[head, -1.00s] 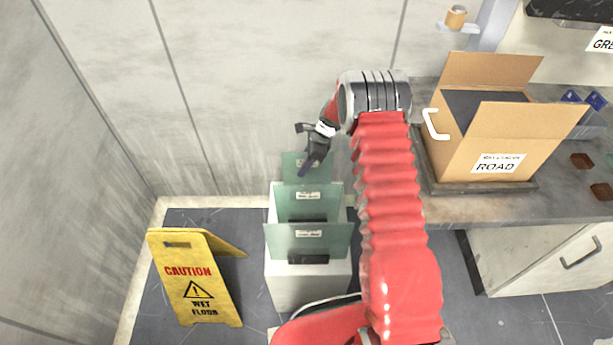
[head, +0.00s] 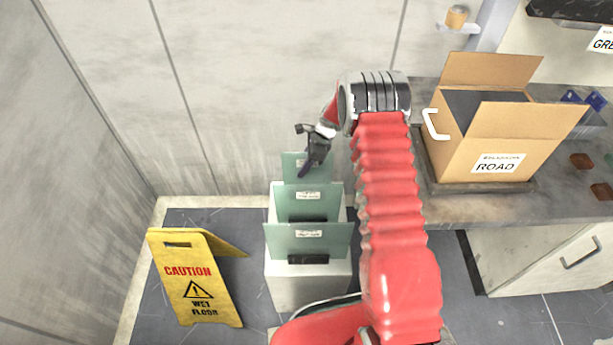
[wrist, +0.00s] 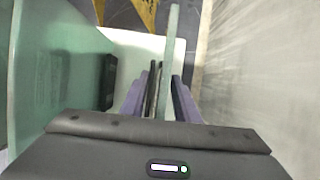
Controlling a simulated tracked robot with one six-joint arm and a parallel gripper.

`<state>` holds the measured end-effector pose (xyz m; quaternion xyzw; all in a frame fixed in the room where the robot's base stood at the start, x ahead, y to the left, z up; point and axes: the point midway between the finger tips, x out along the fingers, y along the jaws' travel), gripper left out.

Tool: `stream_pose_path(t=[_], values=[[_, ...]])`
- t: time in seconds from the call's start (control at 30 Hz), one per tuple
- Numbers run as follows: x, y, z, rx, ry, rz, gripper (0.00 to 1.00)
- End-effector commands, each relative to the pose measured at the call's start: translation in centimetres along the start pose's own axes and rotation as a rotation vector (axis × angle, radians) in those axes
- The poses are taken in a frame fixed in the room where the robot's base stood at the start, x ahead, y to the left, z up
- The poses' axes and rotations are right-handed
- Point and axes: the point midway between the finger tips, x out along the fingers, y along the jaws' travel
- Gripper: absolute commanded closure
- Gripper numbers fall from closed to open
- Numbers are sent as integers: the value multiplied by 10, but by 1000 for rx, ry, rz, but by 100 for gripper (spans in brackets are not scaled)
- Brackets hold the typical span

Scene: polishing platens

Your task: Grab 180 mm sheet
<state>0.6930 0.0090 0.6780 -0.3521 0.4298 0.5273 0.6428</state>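Three greenish glass sheets with small labels stand in a stepped row: a front sheet (head: 285,243), a middle sheet (head: 284,208) and a rear sheet (head: 290,161). The label text is too small to read, so I cannot tell which is 180 mm. My gripper (head: 304,173) is at the rear sheet, pointing down over its upper part. In the wrist view, the purple-sided fingers (wrist: 166,75) lie on both sides of the upright rear sheet (wrist: 173,45), seen edge-on. Whether they press on it is unclear. Another sheet (wrist: 35,70) stands to the left.
The sheets stand on a white stepped stand (head: 308,285) near the back wall. A yellow wet-floor sign (head: 195,280) stands left of it. A bench (head: 520,205) on the right bears an open cardboard box (head: 495,140).

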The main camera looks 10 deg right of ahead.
Motion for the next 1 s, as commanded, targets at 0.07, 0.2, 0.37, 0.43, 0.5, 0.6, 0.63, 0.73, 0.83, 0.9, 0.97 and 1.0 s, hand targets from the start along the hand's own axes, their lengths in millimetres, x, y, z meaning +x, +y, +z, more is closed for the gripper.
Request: stream_pose_path(t=[0.07,0.2,0.37,0.43,0.5,0.6,0.63,0.73,0.83,0.9,0.97,1.0], values=[[0,0,0,0,0,0,72],[0,0,0,0,0,0,72],[0,0,0,0,0,0,77],[0,0,0,0,0,0,82],[0,0,0,0,0,0,87],[0,0,0,0,0,0,94],[0,0,0,0,0,0,96],[0,0,0,0,0,0,100],[0,0,0,-1,0,0,100],[0,0,0,-1,0,-1,100],[0,0,0,-1,0,-1,100],[0,0,0,-1,0,-1,100]])
